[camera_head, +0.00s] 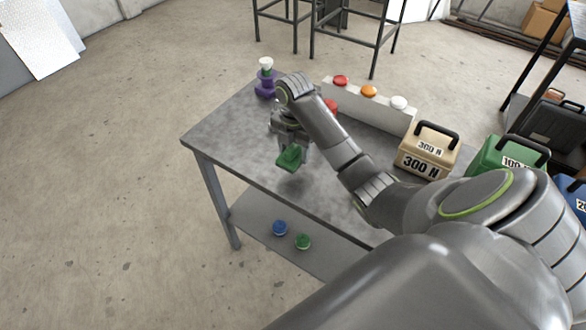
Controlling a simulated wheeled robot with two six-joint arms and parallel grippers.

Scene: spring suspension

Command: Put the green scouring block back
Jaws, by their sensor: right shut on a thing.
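The green scouring block (290,158) is held above the grey table top (230,125), near its front left edge. My right gripper (291,148) is shut on it, pointing down, and partly hides its upper side. The block looks apart from the table, with a faint shadow below it. My right arm reaches in from the lower right and covers much of the table's right and middle. My left gripper does not show.
A purple stand with a white-topped piece (266,78) stands at the back left corner. A pale box with red, orange and white knobs (366,105) lies along the back edge. A tan 300 N weight (427,151) and a green weight (507,157) stand at right.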

